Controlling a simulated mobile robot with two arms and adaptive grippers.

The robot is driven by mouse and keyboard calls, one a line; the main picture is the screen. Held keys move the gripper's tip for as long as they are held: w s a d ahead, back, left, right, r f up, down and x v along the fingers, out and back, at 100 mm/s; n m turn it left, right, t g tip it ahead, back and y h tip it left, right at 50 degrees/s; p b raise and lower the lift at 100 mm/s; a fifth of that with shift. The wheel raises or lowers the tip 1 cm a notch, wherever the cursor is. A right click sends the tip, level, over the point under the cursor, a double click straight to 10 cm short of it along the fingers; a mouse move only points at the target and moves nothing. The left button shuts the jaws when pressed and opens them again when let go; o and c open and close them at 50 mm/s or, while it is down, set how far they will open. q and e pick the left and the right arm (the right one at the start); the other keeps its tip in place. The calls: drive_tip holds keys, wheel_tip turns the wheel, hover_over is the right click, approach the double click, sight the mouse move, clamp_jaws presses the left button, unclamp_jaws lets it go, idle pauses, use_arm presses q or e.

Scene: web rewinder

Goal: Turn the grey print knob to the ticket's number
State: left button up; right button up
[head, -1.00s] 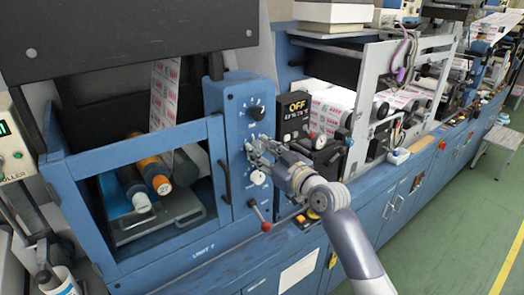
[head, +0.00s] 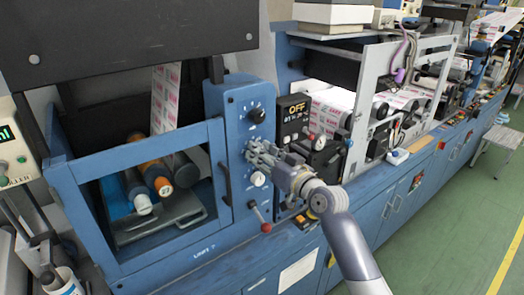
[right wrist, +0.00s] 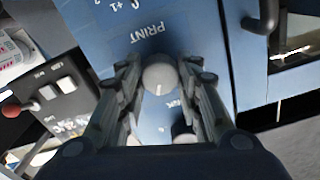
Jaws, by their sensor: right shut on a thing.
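The grey print knob (right wrist: 160,76) sits on the blue panel (right wrist: 190,30) in the right wrist view, beside the word PRINT, which appears upside down. A short light mark on its face points down in that picture. My right gripper (right wrist: 158,82) has its two fingers on either side of the knob, shut on it. I cannot make out a ticket. My left gripper is not in view.
A lever with a red ball (head: 265,227) stands below the panel knobs. A dark vertical handle (head: 225,185) is left of the panel. A black display box (head: 294,117) reading OFF is close on the right.

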drive_tip(key=shift+m+p, duration=0.35)
drive_tip(key=shift+m, duration=0.85)
drive_tip(key=shift+f, duration=0.1)
drive_tip(key=o, duration=1.1)
drive_tip(key=v, duration=1.2)
